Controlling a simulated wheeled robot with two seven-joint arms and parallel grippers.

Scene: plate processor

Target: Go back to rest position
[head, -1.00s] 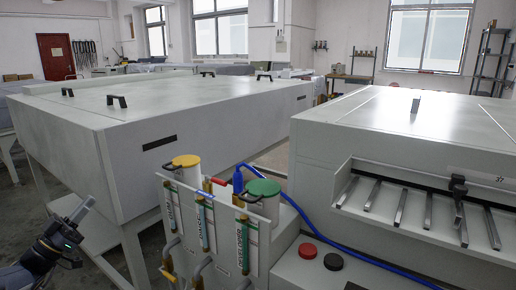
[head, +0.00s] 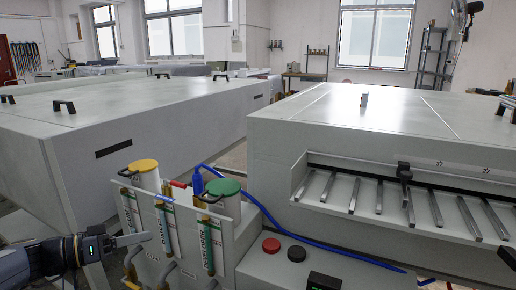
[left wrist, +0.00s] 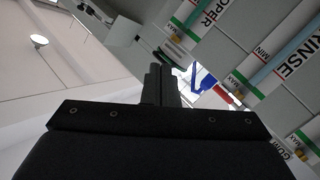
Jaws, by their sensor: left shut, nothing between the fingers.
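My left gripper (head: 133,240) is at the lower left of the head view, its fingers pointing right. It is shut and empty. It is in front of the large grey cabinet and left of the bottle holder (head: 243,238), apart from it as far as I can tell. In the left wrist view the closed fingers (left wrist: 159,82) stand in the middle, with labelled tubes of the holder at the upper right.
The holder carries a yellow-capped bottle (head: 145,177) and a green-capped bottle (head: 222,200). A plate processor (head: 370,130) with a slatted tray stands right. Red (head: 271,245) and black (head: 296,254) buttons sit on its front ledge. A blue hose (head: 330,250) runs along it.

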